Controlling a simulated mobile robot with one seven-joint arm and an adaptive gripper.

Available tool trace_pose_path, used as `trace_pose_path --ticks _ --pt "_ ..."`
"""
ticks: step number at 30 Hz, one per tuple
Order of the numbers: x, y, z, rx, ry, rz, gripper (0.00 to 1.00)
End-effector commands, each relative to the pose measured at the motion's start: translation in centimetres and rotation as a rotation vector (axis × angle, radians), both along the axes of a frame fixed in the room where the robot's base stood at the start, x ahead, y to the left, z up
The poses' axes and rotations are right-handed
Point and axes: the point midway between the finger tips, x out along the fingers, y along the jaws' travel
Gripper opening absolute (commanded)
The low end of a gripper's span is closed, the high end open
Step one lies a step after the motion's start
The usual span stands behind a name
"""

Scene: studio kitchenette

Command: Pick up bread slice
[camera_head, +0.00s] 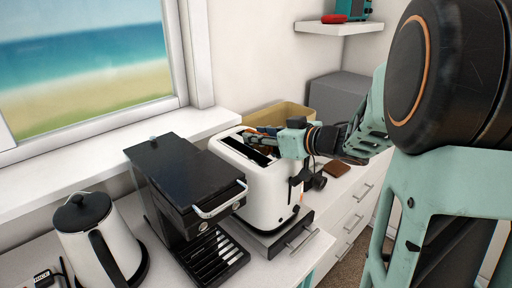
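A white toaster (262,190) stands on the counter, its dark slots facing up. My gripper (262,137) reaches in from the right, with its fingers low over the toaster's top. A small brown patch (268,145) shows at the slot beside the fingers; it may be the edge of a bread slice, but it is too small and covered to be sure. A flat brown piece (337,168) lies on the counter right of the toaster; I cannot tell whether it is bread. The fingers are too small and partly hidden to show whether they are open or shut.
A black coffee machine (181,188) stands close left of the toaster, and a white kettle (98,238) is farther left. A tan box (283,113) and a grey box (337,97) are behind. A wall shelf (335,29) is above. The window sill runs behind the machines.

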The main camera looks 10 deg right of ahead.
Motion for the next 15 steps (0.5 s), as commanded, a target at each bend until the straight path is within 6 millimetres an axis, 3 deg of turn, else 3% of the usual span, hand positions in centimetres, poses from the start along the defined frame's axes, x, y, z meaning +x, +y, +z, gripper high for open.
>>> trace_pose_path --ticks 7,15 --pt "0.13 0.02 -0.03 0.0 0.0 -0.001 0.28" --pt "0.1 0.01 -0.01 0.0 0.0 -0.001 0.0"
